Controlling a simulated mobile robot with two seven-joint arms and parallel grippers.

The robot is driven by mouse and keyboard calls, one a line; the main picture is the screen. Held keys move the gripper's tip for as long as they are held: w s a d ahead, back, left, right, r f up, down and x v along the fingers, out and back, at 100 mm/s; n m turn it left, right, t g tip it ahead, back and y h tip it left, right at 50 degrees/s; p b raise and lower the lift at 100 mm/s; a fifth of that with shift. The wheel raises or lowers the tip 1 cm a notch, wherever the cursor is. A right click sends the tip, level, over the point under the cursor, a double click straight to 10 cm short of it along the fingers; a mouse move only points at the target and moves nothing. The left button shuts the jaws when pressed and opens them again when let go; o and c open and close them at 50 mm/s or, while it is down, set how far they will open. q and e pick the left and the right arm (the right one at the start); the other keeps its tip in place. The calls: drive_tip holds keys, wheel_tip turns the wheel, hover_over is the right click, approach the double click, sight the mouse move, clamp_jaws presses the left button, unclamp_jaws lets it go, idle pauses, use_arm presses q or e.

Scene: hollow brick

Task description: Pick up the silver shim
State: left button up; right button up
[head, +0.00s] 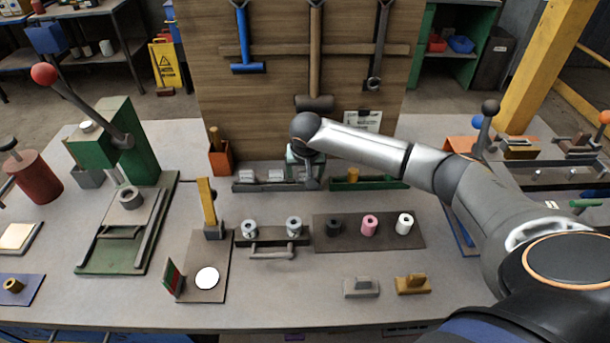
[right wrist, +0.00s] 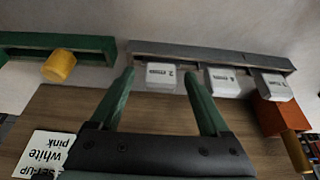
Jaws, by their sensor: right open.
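A silver-grey block with a raised tab (head: 361,287), which looks like the silver shim, lies on the bench near the front edge. A similar gold block (head: 412,285) lies just to its right. My right gripper (head: 305,176) is at the back of the bench by the grey rack, well away from the silver block. In the right wrist view its two fingers (right wrist: 159,78) are spread, with nothing held between them. Beyond them is a white labelled block (right wrist: 162,76) in the grey rack. The silver block is outside the right wrist view. My left gripper is not in view.
The grey rack (head: 250,187) holds several labelled blocks. A green tray (head: 385,183) with a yellow cylinder (head: 352,175) is beside it. A dark mat (head: 385,240) with black, pink and white rings lies behind the two tabbed blocks. The bench around them is clear.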

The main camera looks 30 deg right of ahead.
drive_tip(key=shift+f, duration=0.2)
clamp_jaws()
idle(0.6)
